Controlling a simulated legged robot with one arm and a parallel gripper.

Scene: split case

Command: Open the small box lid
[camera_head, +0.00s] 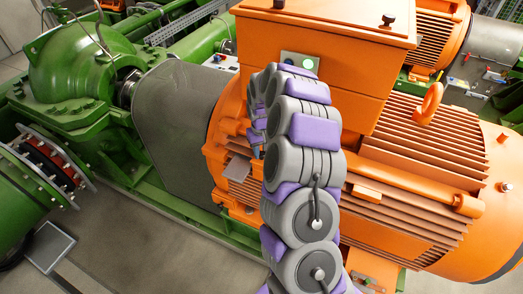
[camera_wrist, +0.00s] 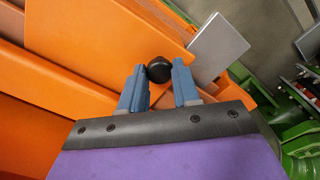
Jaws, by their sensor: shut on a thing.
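In the wrist view my gripper (camera_wrist: 158,68) has its two blue fingers on either side of a round black knob (camera_wrist: 159,70) and is shut on it. The knob sits at the edge of an orange panel (camera_wrist: 100,40), which looks like the small box lid. The lid looks closed, but its seam is not clear. In the head view my purple and grey arm reaches down to the left side of the orange motor (camera_head: 430,150). It hides the small box, the knob and most of the gripper.
A thin grey plate (camera_wrist: 218,48) stands close to the right finger; it also shows in the head view (camera_head: 238,168). A large orange box (camera_head: 320,45) with black knobs rises behind the arm. Green pump parts (camera_head: 85,65) and a grey guard (camera_head: 180,125) stand left.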

